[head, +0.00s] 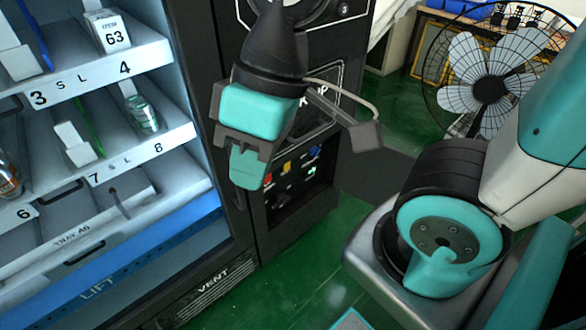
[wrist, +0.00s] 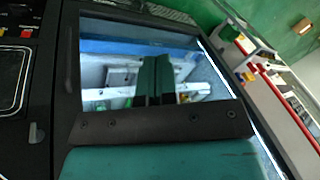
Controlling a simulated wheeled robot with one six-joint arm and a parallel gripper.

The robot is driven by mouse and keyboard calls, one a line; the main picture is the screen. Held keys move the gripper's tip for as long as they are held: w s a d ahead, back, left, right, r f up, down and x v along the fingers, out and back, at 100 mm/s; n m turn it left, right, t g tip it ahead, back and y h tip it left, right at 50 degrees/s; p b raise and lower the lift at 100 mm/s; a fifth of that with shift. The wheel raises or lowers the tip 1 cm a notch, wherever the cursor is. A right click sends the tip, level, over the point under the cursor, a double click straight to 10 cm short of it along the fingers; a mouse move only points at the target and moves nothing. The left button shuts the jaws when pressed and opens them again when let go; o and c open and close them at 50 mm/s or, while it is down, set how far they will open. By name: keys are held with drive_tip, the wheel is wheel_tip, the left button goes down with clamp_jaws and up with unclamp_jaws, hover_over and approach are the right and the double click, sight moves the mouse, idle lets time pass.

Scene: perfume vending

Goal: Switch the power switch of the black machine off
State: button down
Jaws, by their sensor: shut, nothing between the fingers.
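The black machine (head: 240,235) is a vending machine with lit shelves at the left of the head view. Its recessed panel (head: 311,193) low on the front holds small red, yellow and other coloured parts. I cannot tell which one is the power switch or how it is set. My gripper (head: 246,178), teal and grey, is shut and empty, in front of the machine and left of the panel in the picture, partly covering the panel's left side. In the wrist view the dark green fingers (wrist: 154,75) point toward the machine's window.
Shelves (head: 95,85) with boxes and bottles stand behind the window area. A fan (head: 489,88) stands at the back right on the green floor (head: 310,270).

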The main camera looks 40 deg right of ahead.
drive_tip(key=shift+w+d, duration=0.15)
drive_tip(key=shift+d, duration=0.05)
drive_tip(key=w+d+f+m+t+y+b, duration=0.1)
drive_tip(key=w+d+f+m+t+b, duration=0.25)
drive_tip(key=f+b, duration=0.7)
drive_tip(key=w+d+f+m+t+y+b, duration=0.15)
drive_tip(key=w+f+m+b, duration=0.25)
drive_tip(key=w+f+b, duration=0.5)
drive_tip(key=w+d+f+m+t+y+b, duration=0.1)
drive_tip(key=w+f+m+t+b, duration=0.25)
drive_tip(key=f+b, duration=0.8)
drive_tip(key=w+d+f+m+t+h+b, duration=0.3)
drive_tip(key=d+f+m+b, duration=0.4)
drive_tip(key=b, duration=0.5)
drive_tip(key=w+d+f+m+t+h+b, duration=0.2)
drive_tip(key=d+f+m+t+h+b, duration=0.2)
drive_tip(key=d+f+b, duration=0.8)
drive_tip(key=d+m+b, duration=0.1)
drive_tip(key=m, duration=0.1)
drive_tip(key=shift+w+d+f+m, duration=0.2)
drive_tip(key=shift+w+d+m, duration=0.2)
drive_tip(key=shift+w+r+t+h+p, duration=0.15)
drive_tip(key=shift+t+h+p, duration=0.1)
drive_tip(key=shift+p, duration=0.15)
